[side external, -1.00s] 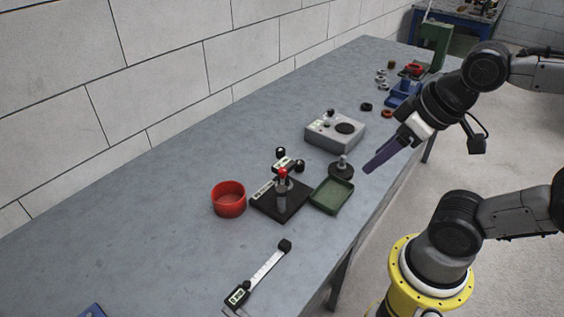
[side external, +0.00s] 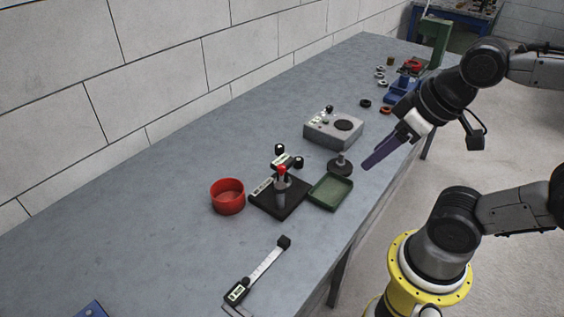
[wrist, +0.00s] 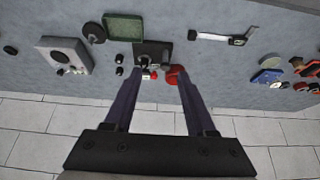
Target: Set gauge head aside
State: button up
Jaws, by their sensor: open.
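I cannot tell for certain which part is the gauge head. A small digital gauge piece with black knobs (side external: 288,161) lies behind a black base plate (side external: 270,204). A silver post with a red top (side external: 282,185) stands upright on that plate, which also shows in the wrist view (wrist: 152,48). My gripper (side external: 367,167) is open and empty, with long purple fingers. It hangs above and to the right of the plate, apart from everything. In the wrist view its fingers (wrist: 157,76) point toward the table, with the red top between the tips in the picture.
A green tray (side external: 331,192) sits right of the plate, a red bowl (side external: 228,197) left of it. A dark round stand (side external: 340,167) and a grey box (side external: 334,130) are behind. A caliper (side external: 262,268) lies in front.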

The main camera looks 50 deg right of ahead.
jog(key=w+r+m, duration=0.2)
jog(key=w+r, duration=0.2)
jog(key=r, duration=0.1)
jog(key=m+g, duration=0.3)
jog(key=g, duration=0.3)
send_over(281, 166)
notch_tip(281, 166, down, 6)
notch_tip(281, 166, down, 14)
jog(key=shift+r, duration=0.1)
grip_shut()
